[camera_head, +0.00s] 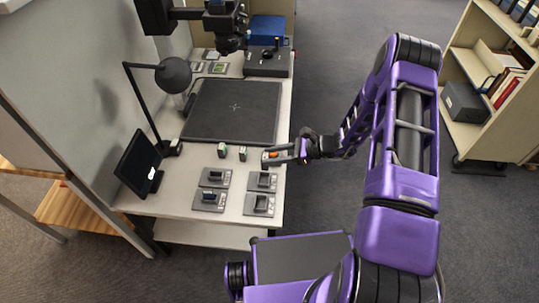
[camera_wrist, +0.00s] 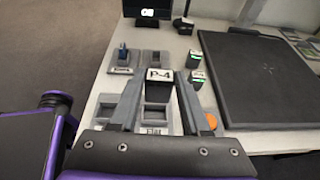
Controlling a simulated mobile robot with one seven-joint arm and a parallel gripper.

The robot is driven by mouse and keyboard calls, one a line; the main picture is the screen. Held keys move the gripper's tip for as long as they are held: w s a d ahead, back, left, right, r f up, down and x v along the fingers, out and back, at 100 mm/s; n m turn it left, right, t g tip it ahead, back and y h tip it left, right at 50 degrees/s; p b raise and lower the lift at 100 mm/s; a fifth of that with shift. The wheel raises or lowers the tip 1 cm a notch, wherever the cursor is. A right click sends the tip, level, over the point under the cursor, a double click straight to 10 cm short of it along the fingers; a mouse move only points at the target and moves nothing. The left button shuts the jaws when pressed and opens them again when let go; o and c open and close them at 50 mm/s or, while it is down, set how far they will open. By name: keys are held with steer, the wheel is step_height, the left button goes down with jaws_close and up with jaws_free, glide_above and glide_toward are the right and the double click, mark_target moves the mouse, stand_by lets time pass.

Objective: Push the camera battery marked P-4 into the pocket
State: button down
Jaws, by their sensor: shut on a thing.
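The battery marked P-4 (camera_wrist: 159,75) is a dark block with a white label on top. My gripper (camera_wrist: 159,84) is shut on it, one finger at each side, with the label facing up. In the head view my gripper (camera_head: 267,157) is over the table's right edge, just behind the docks; the battery is hard to make out there. Several grey docks with pockets stand on the table: back left (camera_head: 217,177), back right (camera_head: 262,181), front left (camera_head: 208,200) and front right (camera_head: 258,204). The front left one holds a blue battery (camera_wrist: 123,52). Dock labels are too small to read surely.
Two small green-sided batteries (camera_head: 222,151) (camera_head: 242,153) stand loose near the black mat (camera_head: 235,110). A monitor (camera_head: 139,160) and a desk lamp (camera_head: 173,76) stand at the left. A book cart (camera_head: 465,120) is at the far right, across open floor.

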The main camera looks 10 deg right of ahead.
steer(key=f+b, duration=0.1)
steer(key=f, duration=0.1)
steer(key=f+b, duration=0.1)
steer(key=f, duration=0.1)
steer(key=f+b, duration=0.1)
steer(key=f, duration=0.1)
steer(key=shift+w+a, duration=0.1)
steer(key=shift+a, duration=0.25)
steer(key=shift+b, duration=0.55)
stand_by(1.0)
steer(key=shift+f+b, duration=1.25)
steer(key=shift+f, duration=0.05)
stand_by(0.7)
stand_by(0.3)
steer(key=shift+c, duration=1.4)
jaws_free()
steer(key=shift+r, duration=0.1)
